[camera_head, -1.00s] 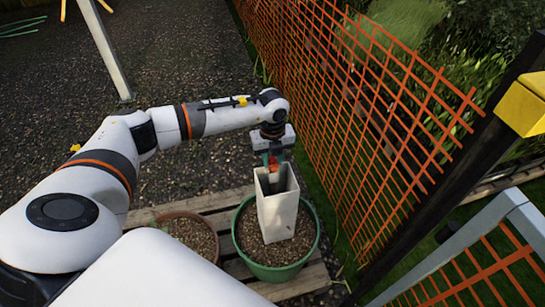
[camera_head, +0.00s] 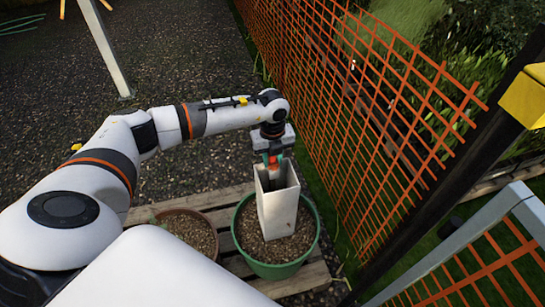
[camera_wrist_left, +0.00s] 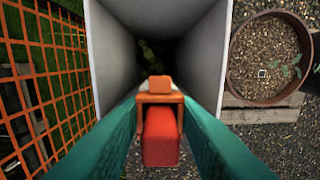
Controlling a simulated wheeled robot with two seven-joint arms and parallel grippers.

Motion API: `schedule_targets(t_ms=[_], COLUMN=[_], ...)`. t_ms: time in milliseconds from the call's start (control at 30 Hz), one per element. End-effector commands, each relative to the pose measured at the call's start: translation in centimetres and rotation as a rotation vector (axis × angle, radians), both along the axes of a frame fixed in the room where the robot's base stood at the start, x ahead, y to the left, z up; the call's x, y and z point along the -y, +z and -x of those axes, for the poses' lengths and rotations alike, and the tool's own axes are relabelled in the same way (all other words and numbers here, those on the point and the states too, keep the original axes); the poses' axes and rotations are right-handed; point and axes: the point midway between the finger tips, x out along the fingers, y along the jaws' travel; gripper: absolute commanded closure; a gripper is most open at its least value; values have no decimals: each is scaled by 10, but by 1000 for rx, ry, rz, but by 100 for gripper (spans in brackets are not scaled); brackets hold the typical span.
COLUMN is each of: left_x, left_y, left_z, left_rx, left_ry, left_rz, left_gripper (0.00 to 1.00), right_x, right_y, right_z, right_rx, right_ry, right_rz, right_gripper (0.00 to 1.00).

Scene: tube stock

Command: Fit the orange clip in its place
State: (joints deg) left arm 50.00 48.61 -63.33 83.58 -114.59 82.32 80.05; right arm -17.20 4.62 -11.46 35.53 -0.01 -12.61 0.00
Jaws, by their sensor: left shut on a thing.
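My left gripper (camera_head: 272,161) is shut on the orange clip (camera_head: 272,161), at the far rim of a white square tube (camera_head: 278,212). The tube stands upright in a green pot (camera_head: 243,252) of brown soil. In the left wrist view the orange clip (camera_wrist_left: 161,130) sits between my teal fingers (camera_wrist_left: 160,118), with its narrow end at the tube's opening. The inside of the white tube (camera_wrist_left: 105,50) is dark, with something green low down. Whether the clip touches the tube wall, I cannot tell. My right gripper is not in view.
A brown pot (camera_head: 187,232) with soil and a small plant stands left of the green pot. Both stand on a wooden pallet (camera_head: 315,278). Orange mesh fencing (camera_head: 350,110) runs close on the right. Gravel (camera_head: 190,55) lies open behind.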

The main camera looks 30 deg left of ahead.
Motion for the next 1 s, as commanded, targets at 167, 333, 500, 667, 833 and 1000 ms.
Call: schedule_targets(t_ms=[167, 333, 500, 667, 833, 1000], left_x=[0, 0, 0, 0, 0, 0], left_y=[0, 0, 2, 19, 55, 89], left_z=[0, 0, 0, -1, -1, -1], left_rx=[0, 0, 1, 3, 5, 4], left_ry=[0, 0, 0, -1, 0, -1], left_rz=[0, 0, 1, 1, 2, 0], left_gripper=[51, 45, 45, 45, 45, 45], right_x=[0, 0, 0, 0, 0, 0], right_y=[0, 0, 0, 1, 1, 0], right_z=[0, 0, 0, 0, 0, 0], right_rx=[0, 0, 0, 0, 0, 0], right_ry=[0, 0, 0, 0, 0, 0], right_rz=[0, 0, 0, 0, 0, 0], right_gripper=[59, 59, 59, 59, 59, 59])
